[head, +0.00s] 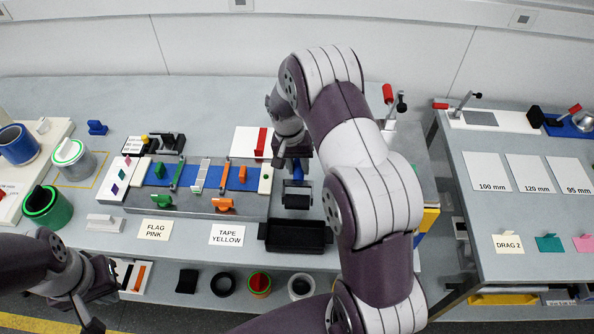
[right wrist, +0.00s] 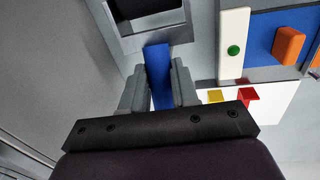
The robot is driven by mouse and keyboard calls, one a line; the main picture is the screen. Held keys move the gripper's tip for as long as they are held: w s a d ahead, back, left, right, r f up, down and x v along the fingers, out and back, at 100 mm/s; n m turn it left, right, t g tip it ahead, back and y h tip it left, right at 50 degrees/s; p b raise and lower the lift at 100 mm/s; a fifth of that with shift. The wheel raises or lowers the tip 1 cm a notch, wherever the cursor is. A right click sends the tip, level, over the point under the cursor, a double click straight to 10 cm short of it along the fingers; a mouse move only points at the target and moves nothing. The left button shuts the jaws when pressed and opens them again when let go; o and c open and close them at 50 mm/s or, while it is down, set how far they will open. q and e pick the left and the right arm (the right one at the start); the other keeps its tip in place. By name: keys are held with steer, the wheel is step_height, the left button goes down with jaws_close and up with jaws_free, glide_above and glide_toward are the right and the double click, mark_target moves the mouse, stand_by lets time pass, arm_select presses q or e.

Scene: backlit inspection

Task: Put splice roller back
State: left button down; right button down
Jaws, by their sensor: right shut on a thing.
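The splice roller (head: 297,196) has a dark cylinder and a blue handle. My right gripper (head: 296,160) is shut on the handle, with the cylinder toward the front of the bench. In the right wrist view the blue handle (right wrist: 160,75) sits between both fingers, and the dark roller (right wrist: 150,12) shows at the top edge. The roller is just behind a black open tray (head: 268,236); I cannot tell its height above the bench. My left gripper (head: 92,305) is at the lower left, away from the roller; its fingers are not clear.
A splicing block with blue tape (head: 236,176), orange and green clamps lies left of the roller. A white plate with a red part (head: 246,140) is behind it. My right arm hides the bench's right part.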

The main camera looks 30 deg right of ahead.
mark_target(297, 167)
step_height(297, 167, down, 3)
steer(key=shift+s+f+p, duration=0.1)
steer(key=shift+f+p, duration=0.1)
steer(key=shift+p, duration=0.5)
steer(key=shift+f, duration=0.5)
steer(key=c, duration=0.8)
jaws_free()
steer(key=shift+c, duration=0.2)
steer(key=shift+r, duration=0.15)
